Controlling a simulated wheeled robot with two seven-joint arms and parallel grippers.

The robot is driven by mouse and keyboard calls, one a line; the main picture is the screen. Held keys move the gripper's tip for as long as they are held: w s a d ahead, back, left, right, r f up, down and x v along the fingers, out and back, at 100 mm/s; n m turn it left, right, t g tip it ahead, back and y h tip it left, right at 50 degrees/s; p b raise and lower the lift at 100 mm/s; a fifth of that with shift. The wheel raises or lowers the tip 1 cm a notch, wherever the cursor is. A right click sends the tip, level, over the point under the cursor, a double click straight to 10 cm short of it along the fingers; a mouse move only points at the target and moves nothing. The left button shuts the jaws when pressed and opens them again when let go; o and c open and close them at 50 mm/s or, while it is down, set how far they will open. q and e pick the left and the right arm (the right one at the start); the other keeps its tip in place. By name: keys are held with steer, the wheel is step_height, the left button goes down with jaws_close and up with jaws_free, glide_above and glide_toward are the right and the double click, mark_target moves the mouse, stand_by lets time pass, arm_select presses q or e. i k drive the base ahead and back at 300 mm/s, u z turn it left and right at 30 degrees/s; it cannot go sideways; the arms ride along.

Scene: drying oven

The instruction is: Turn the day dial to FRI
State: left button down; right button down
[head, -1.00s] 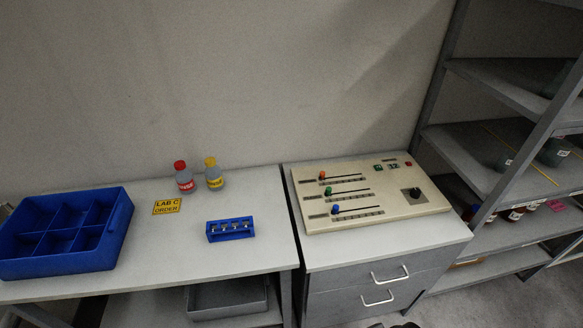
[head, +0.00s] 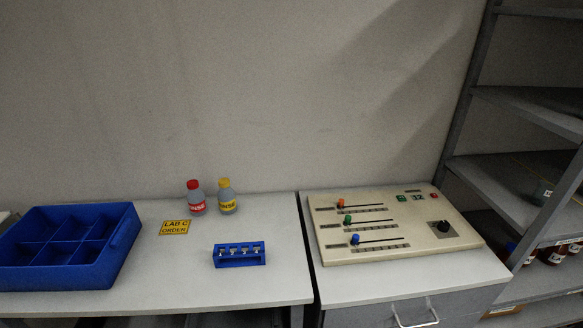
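The beige control panel (head: 400,241) lies on the right-hand cabinet top. A black dial (head: 443,226) sits at its right side; its markings and pointer are too small to read. Three sliders, with an orange knob (head: 341,203), a green knob (head: 348,219) and a blue knob (head: 355,239), are at the left of their slots. Green and red buttons and a small display (head: 418,197) are along the panel's upper right. Neither of my grippers is in the head view.
The left table holds a blue compartment tray (head: 122,245), a yellow LAB C ORDER sign (head: 174,227), a red-capped bottle (head: 195,198), a yellow-capped bottle (head: 226,197) and a blue rack (head: 239,260) of small items. A grey shelf unit (head: 520,100) stands at right. The tabletop front is clear.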

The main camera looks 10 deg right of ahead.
mark_target(443, 226)
steer(key=z, duration=1.8)
steer(key=i, duration=0.3)
steer(key=u, duration=0.05)
